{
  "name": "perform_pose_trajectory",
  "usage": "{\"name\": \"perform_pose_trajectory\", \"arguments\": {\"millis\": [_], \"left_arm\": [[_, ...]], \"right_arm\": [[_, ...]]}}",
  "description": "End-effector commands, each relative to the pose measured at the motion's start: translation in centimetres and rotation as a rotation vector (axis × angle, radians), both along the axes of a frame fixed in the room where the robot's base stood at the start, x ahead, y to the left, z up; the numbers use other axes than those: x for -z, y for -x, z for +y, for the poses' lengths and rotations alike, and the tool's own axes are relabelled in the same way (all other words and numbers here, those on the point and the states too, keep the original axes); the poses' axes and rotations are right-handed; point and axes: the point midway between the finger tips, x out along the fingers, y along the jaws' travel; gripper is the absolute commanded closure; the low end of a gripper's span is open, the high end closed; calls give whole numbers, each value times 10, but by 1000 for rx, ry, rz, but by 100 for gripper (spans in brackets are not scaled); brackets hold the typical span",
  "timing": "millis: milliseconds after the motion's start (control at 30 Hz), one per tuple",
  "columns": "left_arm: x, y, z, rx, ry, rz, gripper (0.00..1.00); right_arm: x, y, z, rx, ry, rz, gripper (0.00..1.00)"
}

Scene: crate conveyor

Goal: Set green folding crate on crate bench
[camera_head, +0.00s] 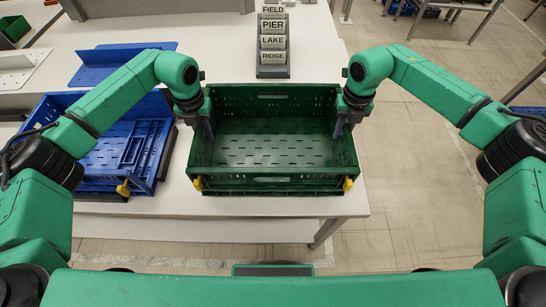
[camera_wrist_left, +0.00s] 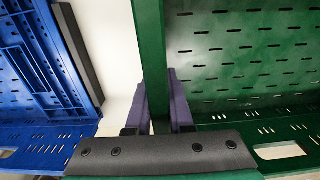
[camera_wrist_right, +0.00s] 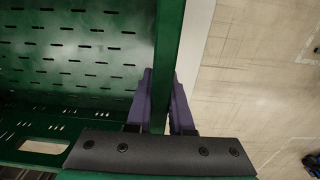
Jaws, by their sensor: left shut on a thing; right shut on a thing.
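The green folding crate (camera_head: 272,180) is unfolded and empty, with yellow latches at its two front corners. It is over the right end of the white bench (camera_head: 310,42); I cannot tell whether it touches the top. My left gripper (camera_head: 207,127) is shut on the crate's left side wall, and in the left wrist view its fingers (camera_wrist_left: 160,100) straddle that wall. My right gripper (camera_head: 340,127) is shut on the right side wall, and in the right wrist view its fingers (camera_wrist_right: 162,102) straddle it.
A blue crate (camera_head: 150,187) sits just left of the green one. A blue folded panel (camera_head: 120,62) lies further back. A grey rack (camera_head: 272,72) with label cards stands behind the green crate. Open floor (camera_head: 410,200) lies to the right.

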Motion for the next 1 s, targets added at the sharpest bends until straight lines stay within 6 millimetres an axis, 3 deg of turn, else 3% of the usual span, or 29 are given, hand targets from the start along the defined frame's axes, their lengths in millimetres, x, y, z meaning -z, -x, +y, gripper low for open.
{"name": "perform_pose_trajectory", "arguments": {"millis": [133, 167, 200, 233, 533, 633, 1000], "left_arm": [[19, -1, 0, -1, 0, -2, 100], [16, 0, 0, -1, 0, -2, 73], [14, 0, 0, -1, -1, -1, 57], [13, 0, 0, -1, -1, -1, 50], [12, 0, 0, 0, 0, -1, 50], [4, -1, 0, -1, 1, -3, 50], [-88, 0, 0, 0, 0, -4, 50]], "right_arm": [[19, 0, 0, 1, 0, 0, 100], [16, 0, 0, 1, 1, 0, 73], [14, 0, 0, 1, 1, 0, 57], [14, 0, 0, 1, 1, 0, 50], [13, 0, 0, 0, 0, 0, 50], [13, 0, 0, 0, 0, 0, 50], [13, 0, 0, 0, 0, 0, 50]]}}
